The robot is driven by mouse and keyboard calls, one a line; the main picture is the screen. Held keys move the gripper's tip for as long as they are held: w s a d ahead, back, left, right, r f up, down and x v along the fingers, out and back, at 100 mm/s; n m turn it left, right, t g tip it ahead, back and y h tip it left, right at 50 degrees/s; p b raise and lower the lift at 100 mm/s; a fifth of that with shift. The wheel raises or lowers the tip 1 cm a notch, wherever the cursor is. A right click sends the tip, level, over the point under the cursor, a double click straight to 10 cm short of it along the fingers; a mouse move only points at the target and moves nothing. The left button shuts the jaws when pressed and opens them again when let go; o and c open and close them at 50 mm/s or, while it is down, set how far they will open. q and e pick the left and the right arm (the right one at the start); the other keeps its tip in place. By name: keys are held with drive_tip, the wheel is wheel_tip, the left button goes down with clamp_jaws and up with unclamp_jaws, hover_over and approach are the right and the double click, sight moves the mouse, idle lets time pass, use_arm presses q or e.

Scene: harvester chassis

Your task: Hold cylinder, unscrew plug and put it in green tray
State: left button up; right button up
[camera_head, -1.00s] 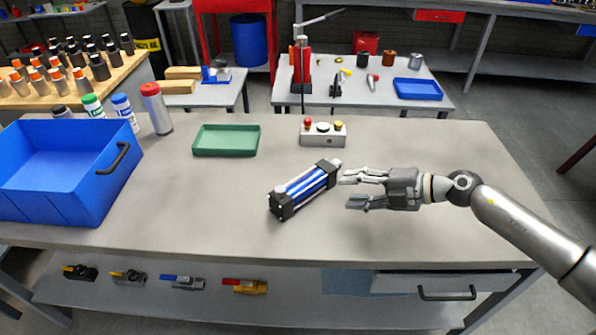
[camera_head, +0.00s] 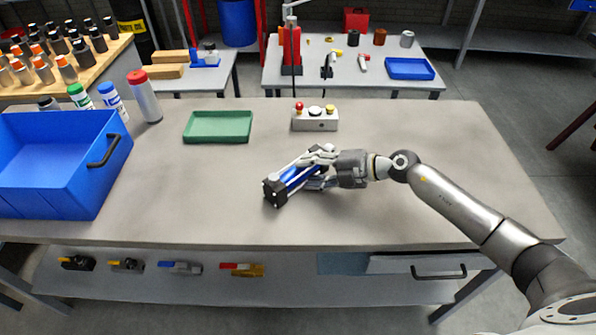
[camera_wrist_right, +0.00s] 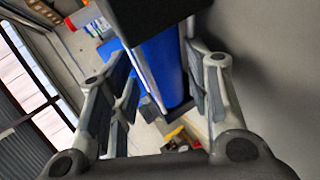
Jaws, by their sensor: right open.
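The cylinder (camera_head: 275,191) has a blue body, silver rods and black end blocks, and lies tilted across the middle of the workbench. My right gripper (camera_head: 312,168) is open, with its fingers on both sides of the cylinder's body. In the right wrist view the blue cylinder (camera_wrist_right: 166,70) runs between the open fingers (camera_wrist_right: 160,90), and a black end block shows near the top. I cannot make out the plug; the far end of the cylinder is partly covered by my gripper. The green tray (camera_head: 218,127) stands empty behind and left of the cylinder. My left gripper is not in view.
A control box (camera_head: 315,119) with buttons stands behind the cylinder. A large blue bin (camera_head: 60,190) fills the left of the bench (camera_head: 400,210), with bottles (camera_head: 145,97) behind it. The bench is clear between the tray and the cylinder, and to the right beyond my arm.

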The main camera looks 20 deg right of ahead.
drive_tip(key=shift+x, duration=0.75)
clamp_jaws()
drive_tip(key=shift+w+r, duration=0.1)
drive_tip(key=shift+r, duration=0.25)
drive_tip(key=shift+w+f, duration=0.1)
